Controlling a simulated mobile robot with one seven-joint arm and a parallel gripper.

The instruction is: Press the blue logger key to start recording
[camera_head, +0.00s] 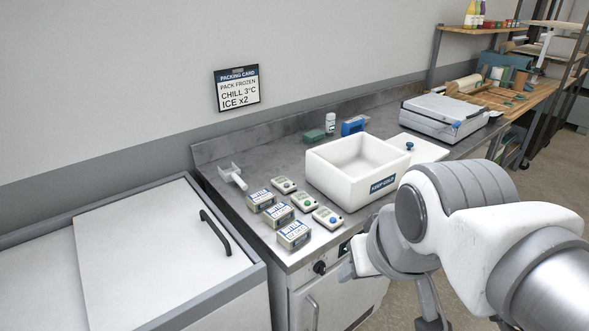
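Three small pale handheld devices, which look like loggers, lie in a slanting row on the steel counter. The nearest logger (323,213) carries a round blue key (333,220) at its lower right end. The middle logger (303,200) and the farthest logger (282,183) seem to have greenish keys, too small to be sure. My gripper (347,268) seems to be at the counter's front edge, below and to the right of the nearest logger and apart from it. My own arm hides most of it, so its fingers cannot be made out.
Three small labelled boxes (279,214) stand left of the loggers. A white open bin (327,184) stands behind them to the right. A white scoop-like tool (233,176) lies at the counter's left end. A white chest with a black handle (214,232) adjoins the counter (262,158).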

